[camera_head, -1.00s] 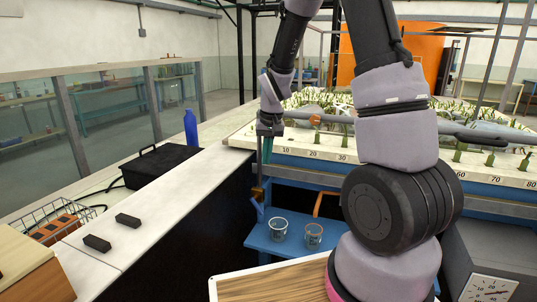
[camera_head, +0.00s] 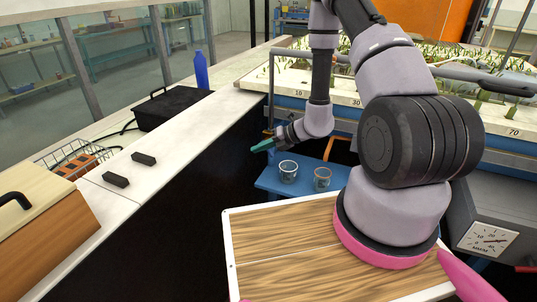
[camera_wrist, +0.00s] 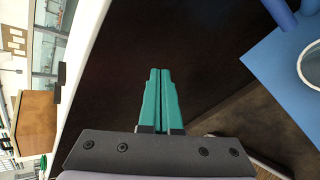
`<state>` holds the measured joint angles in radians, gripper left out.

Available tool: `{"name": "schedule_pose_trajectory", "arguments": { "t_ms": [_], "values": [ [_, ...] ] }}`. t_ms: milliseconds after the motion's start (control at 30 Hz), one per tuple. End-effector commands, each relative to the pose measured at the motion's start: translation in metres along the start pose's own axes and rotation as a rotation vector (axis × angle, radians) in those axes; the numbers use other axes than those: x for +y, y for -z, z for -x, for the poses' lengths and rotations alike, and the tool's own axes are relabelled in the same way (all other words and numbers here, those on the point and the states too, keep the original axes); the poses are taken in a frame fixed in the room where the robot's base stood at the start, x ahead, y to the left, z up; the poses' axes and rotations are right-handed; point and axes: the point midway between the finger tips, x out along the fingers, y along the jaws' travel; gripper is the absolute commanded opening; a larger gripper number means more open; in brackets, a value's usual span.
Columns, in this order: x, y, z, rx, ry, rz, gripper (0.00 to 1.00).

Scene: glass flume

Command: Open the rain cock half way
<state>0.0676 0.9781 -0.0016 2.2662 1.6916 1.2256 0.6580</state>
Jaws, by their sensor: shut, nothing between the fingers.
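My gripper (camera_head: 256,148) has teal fingers, shut with nothing between them. It points left and slightly down, just beyond the front-left corner of the planted flume bed. A small brass-coloured fitting (camera_head: 268,133) shows just above the fingers at that corner; it looks like the rain cock, but its handle is mostly hidden by my gripper. I cannot tell how far the cock is turned. A dial gauge (camera_head: 488,238) is at the right.
A white counter (camera_head: 130,195) on the left carries a black case (camera_head: 170,108), a blue bottle (camera_head: 201,70), a wire basket (camera_head: 75,155) and two dark blocks.

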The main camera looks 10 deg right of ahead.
Motion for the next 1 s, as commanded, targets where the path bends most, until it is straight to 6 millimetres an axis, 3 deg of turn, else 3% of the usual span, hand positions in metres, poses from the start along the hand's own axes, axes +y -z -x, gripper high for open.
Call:
{"name": "schedule_pose_trajectory", "arguments": {
  "t_ms": [33, 100, 200, 300, 467, 900, 1000],
  "values": [
    [-0.023, -0.001, -0.001, -0.076, 0.036, -0.142, 0.00],
    [-0.051, -0.007, 0.000, -0.182, 0.079, -0.306, 0.00],
    [-0.080, -0.010, 0.005, -0.292, 0.125, -0.459, 0.00],
    [-0.095, -0.011, 0.008, -0.349, 0.148, -0.531, 0.00],
    [-0.102, -0.016, -0.002, -0.364, 0.153, -0.546, 0.00],
    [-0.122, -0.041, -0.085, -0.361, 0.152, -0.542, 0.00],
    [-0.129, -0.055, -0.070, -0.366, 0.153, -0.542, 0.00]
  ]
}}
